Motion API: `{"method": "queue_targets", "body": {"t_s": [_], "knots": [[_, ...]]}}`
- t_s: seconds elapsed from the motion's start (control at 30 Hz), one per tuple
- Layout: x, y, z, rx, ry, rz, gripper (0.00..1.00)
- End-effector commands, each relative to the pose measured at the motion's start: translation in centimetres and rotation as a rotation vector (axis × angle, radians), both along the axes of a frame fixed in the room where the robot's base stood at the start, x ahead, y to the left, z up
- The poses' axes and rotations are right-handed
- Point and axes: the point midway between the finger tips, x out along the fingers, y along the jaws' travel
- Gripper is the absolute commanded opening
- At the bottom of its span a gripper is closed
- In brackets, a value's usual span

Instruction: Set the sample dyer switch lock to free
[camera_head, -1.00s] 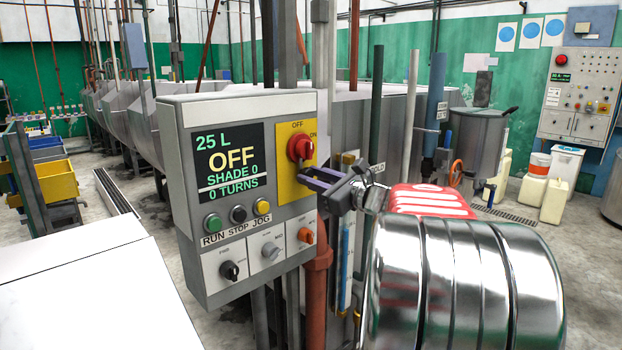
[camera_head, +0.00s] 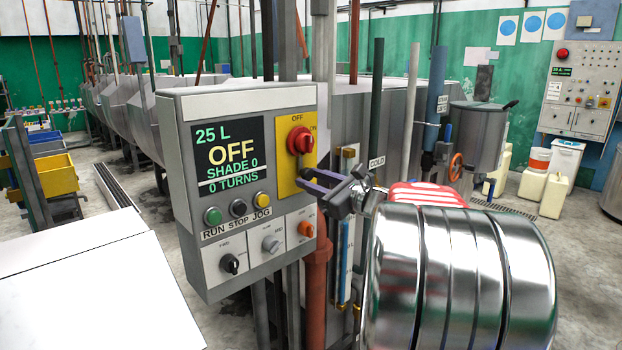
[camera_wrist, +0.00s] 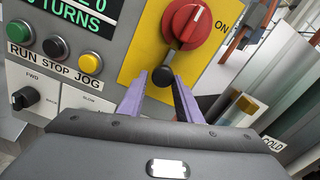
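The control panel (camera_head: 215,190) has a yellow plate (camera_head: 284,178) with a red rotary switch (camera_head: 300,140) marked OFF and ON. The switch shows in the wrist view (camera_wrist: 194,25) with its white mark near the top. Below it on the plate is a small round black knob (camera_wrist: 162,76), which I take to be the switch lock; its setting cannot be read. My gripper (camera_head: 300,178) is open, with its purple fingertips at the lower part of the yellow plate. In the wrist view the fingertips are on either side of the black knob; I cannot tell whether they touch it.
The panel's display (camera_head: 225,158) reads OFF, SHADE 0, 0 TURNS. RUN, STOP and JOG buttons (camera_head: 238,207) and several small selector knobs (camera_head: 271,243) are left of and below the gripper. A rusty pipe (camera_head: 317,275) and a valve pipe (camera_head: 344,230) stand close on the right.

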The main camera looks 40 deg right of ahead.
Motion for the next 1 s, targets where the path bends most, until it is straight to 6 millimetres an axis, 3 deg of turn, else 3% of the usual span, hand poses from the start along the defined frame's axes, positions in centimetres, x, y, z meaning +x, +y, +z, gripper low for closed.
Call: {"method": "queue_targets", "body": {"t_s": [0.17, 0.57, 1.0], "knots": [[0.0, 0.0, 0.2, -0.001, -0.002, 0.000, 0.44], [-0.7, -0.1, 0.3, -0.002, -0.004, -0.003, 0.44], [-7.1, -0.3, 0.3, -0.002, -0.004, -0.005, 0.44]]}}
